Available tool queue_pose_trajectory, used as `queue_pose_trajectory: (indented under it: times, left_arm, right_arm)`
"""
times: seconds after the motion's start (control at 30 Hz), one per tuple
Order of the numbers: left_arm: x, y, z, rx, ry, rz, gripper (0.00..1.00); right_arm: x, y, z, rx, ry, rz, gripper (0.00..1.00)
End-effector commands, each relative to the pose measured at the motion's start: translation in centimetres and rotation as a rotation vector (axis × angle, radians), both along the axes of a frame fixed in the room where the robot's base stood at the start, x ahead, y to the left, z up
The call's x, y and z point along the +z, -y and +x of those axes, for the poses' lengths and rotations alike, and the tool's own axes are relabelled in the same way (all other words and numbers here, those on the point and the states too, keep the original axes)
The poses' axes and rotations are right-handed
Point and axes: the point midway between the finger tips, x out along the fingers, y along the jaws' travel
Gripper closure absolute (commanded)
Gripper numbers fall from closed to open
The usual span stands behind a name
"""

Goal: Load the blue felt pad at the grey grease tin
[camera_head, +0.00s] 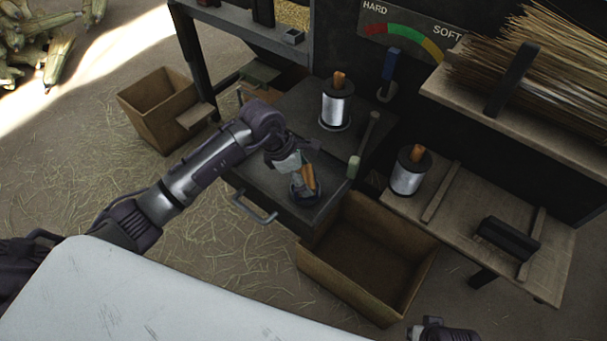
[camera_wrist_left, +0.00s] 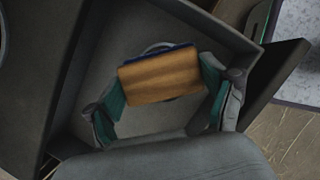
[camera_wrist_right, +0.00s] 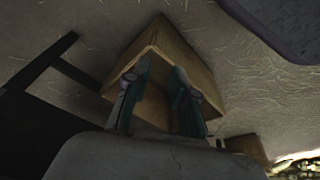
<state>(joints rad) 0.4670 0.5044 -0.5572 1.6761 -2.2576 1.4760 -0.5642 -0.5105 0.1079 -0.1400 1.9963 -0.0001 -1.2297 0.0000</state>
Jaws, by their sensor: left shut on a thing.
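My left gripper (camera_head: 302,172) is shut on the wooden back of the blue felt pad (camera_head: 309,177). In the left wrist view, the pad's wooden block (camera_wrist_left: 160,77) sits between the fingers (camera_wrist_left: 162,92), with a thin blue felt edge along its far side. The grey grease tin (camera_head: 304,197) is directly below the pad, and its rim (camera_wrist_left: 158,46) shows partly behind the block. The pad hides most of the tin's inside; I cannot tell whether the felt touches grease. My right gripper (camera_wrist_right: 160,88) is open and empty.
The tin stands on a dark drawer-like surface with a handle (camera_head: 254,210). A wooden bin (camera_head: 365,265) stands just right of it. Wire spools (camera_head: 336,106) (camera_head: 408,174) and a pale-headed mallet (camera_head: 354,166) are nearby. Another bin (camera_head: 160,105) stands on the left floor.

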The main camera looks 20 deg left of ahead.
Motion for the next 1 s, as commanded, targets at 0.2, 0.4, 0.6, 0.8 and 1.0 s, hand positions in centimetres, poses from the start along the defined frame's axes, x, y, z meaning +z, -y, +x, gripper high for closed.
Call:
queue_pose_trajectory:
  times: [0.2,0.4,0.6,0.8,1.0]
  left_arm:
    - [-0.1,0.0,0.0,0.0,0.0,0.0,0.45]
    - [-0.2,0.0,0.0,0.0,0.0,0.0,0.45]
    - [-0.3,0.0,0.0,0.0,0.0,0.0,0.45]
    - [-0.3,0.0,0.0,0.0,0.0,0.0,0.45]
    - [-0.3,0.0,0.0,0.0,-0.001,0.001,0.45]
  right_arm:
    - [0.4,0.0,0.2,0.001,0.007,0.0,0.75]
    - [0.5,0.1,0.2,0.001,0.007,-0.001,0.75]
    - [0.9,0.0,0.4,0.001,0.015,0.0,0.75]
    - [1.2,0.0,0.5,0.001,0.017,0.0,0.75]
    - [1.0,0.1,0.3,0.001,0.011,0.0,0.75]
